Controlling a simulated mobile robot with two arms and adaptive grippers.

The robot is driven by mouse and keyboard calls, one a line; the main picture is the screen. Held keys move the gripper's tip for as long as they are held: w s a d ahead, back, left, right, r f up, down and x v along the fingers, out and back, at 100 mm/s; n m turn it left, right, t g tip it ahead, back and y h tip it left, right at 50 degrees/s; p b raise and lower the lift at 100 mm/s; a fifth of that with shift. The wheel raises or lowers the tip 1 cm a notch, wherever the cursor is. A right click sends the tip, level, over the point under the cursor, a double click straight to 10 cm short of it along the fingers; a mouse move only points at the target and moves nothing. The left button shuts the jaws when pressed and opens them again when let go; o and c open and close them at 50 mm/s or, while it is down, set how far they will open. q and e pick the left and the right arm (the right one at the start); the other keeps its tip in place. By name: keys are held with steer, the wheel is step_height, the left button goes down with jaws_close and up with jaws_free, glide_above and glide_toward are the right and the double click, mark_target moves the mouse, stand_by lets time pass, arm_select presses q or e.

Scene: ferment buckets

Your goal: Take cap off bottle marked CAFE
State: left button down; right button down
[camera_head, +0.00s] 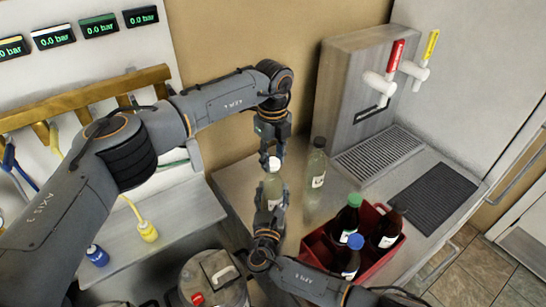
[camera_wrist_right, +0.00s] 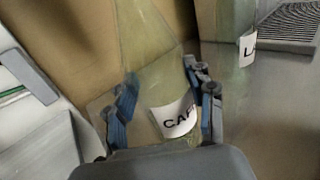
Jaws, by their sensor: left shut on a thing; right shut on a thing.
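The bottle marked CAFE (camera_head: 271,187) is pale green glass and stands over the metal counter. In the right wrist view its white label (camera_wrist_right: 175,117) reads "CAF", with the rest cut off by a finger. A white cap (camera_head: 271,164) is at its top; I cannot tell whether it is still seated on the neck. My left gripper (camera_head: 272,153) comes down from above and is shut on the cap. My right gripper (camera_head: 270,208) is shut around the lower body of the bottle; its fingers also show in the right wrist view (camera_wrist_right: 160,105).
Another pale bottle (camera_head: 316,168) stands close on the right, its label starting with L in the wrist view. A red crate (camera_head: 318,250) with several dark bottles is at front right. A tap tower (camera_head: 345,90) stands behind a drip grate (camera_head: 378,153).

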mark_target(272, 161)
arm_select(q)
steer(key=n, duration=0.4)
steer(key=shift+w, duration=0.1)
steer(key=n, duration=0.4)
steer(key=shift+a+r, duration=0.1)
steer(key=shift+r, duration=0.1)
steer(key=shift+r, duration=1)
steer(key=shift+r, duration=2)
arm_select(e)
steer(key=shift+c, duration=2.1)
jaws_free()
